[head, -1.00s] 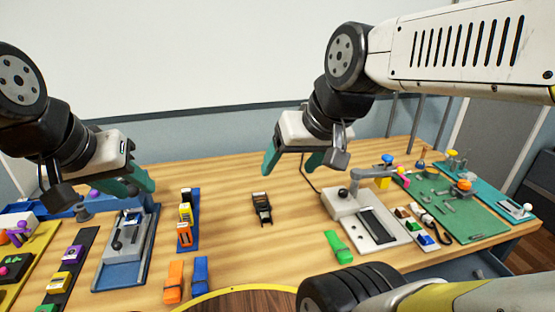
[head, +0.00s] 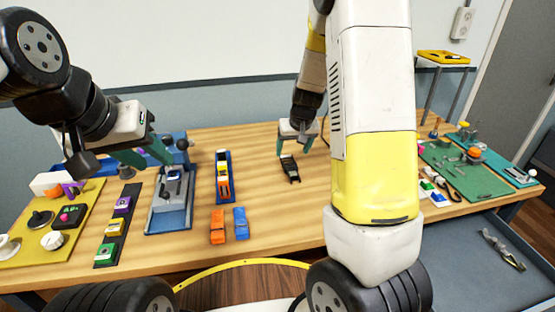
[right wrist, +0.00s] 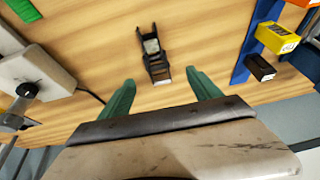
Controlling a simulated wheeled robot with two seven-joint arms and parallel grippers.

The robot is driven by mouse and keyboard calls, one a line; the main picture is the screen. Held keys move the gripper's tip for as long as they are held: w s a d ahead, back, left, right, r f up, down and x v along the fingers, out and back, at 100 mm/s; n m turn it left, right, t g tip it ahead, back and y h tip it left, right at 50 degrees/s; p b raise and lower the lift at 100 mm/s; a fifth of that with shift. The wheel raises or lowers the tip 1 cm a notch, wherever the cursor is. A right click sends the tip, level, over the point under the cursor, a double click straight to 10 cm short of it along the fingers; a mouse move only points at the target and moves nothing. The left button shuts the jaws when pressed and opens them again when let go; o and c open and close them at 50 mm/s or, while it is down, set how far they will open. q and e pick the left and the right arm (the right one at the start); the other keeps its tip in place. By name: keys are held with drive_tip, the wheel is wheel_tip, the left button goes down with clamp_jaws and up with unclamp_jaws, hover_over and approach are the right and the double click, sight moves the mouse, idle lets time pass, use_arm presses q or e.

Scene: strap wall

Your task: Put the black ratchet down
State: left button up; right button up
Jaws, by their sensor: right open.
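The black ratchet (head: 290,168) lies on the wooden table, right of the blue strip with orange and yellow pieces. In the right wrist view, the ratchet (right wrist: 153,55) lies just beyond the fingertips, roughly between their lines. My right gripper (head: 294,150) is open, with its teal fingers apart and nothing between them. In the right wrist view, the right gripper (right wrist: 160,80) points at the ratchet's near end and does not grip it. My left gripper (head: 163,158) is above the blue-based device at the left, with no object seen in it; its finger gap is unclear.
The blue-based device (head: 171,198) and a black strip (head: 103,247) with coloured pieces are at the left. Orange (head: 217,226) and blue (head: 241,223) pieces lie near the front edge. A green mat (head: 462,170) is at the right. Bare table surrounds the ratchet.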

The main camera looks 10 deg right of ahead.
sight(291, 165)
drive_tip(key=shift+x, duration=1.05)
drive_tip(key=x, duration=0.7)
drive_tip(key=shift+d+f, duration=0.25)
drive_tip(key=shift+d, duration=0.05)
clamp_jaws()
